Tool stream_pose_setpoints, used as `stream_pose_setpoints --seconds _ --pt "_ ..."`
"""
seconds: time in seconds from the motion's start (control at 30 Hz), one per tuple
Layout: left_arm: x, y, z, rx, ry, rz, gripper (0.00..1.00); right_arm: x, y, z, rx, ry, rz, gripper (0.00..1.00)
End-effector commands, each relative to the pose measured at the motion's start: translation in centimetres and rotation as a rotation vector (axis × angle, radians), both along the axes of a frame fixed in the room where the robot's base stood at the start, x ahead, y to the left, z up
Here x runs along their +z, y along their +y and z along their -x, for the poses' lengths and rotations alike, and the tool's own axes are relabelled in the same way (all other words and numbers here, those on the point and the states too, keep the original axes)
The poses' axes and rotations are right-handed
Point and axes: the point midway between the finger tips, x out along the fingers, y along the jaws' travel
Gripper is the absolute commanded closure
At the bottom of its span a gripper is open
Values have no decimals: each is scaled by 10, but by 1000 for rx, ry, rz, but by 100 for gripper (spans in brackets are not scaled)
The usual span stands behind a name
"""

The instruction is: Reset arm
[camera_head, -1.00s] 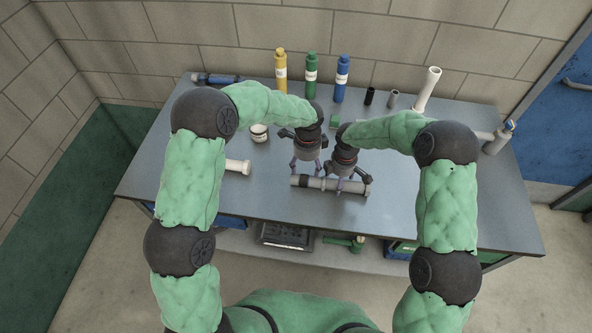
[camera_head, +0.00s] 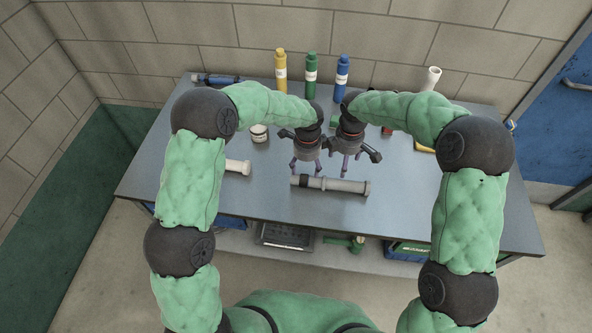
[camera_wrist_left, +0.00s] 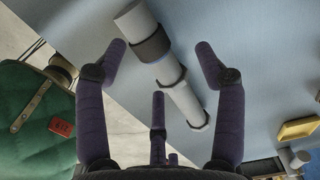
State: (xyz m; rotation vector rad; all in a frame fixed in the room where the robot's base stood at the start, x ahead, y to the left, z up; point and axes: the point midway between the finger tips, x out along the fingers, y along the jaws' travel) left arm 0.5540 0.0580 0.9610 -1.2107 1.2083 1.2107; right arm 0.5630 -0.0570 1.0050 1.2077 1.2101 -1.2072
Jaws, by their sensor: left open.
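My left gripper (camera_head: 307,168) is open and empty over the table, behind the left part of a grey pipe (camera_head: 345,186) with a dark collar. In the left wrist view the pipe (camera_wrist_left: 180,95) shows beyond the spread fingers (camera_wrist_left: 160,75), not gripped. My right gripper (camera_head: 352,172) is close to the right of the left one, above and behind the pipe. Its fingers look spread, with nothing between them. The pipe lies on the table, apart from both grippers.
The table (camera_head: 270,205) has yellow (camera_head: 281,72), green (camera_head: 311,76) and blue (camera_head: 342,78) bottles at the back. The right forearm partly hides a yellow tray (camera_head: 424,150). The table front is clear.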

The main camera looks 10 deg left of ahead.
Motion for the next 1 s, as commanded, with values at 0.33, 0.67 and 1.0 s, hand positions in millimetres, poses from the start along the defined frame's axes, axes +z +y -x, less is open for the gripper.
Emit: stream_pose_setpoints --seconds 0.33,0.67,1.0 --pt "0 0 0 0 0 0 30 7 0 0 0 1 0 18" --pt "50 0 0 0 -1 0 30 56 0 0 0 0 0 18" --pt "82 0 0 0 0 0 30 88 0 0 0 1 0 18"
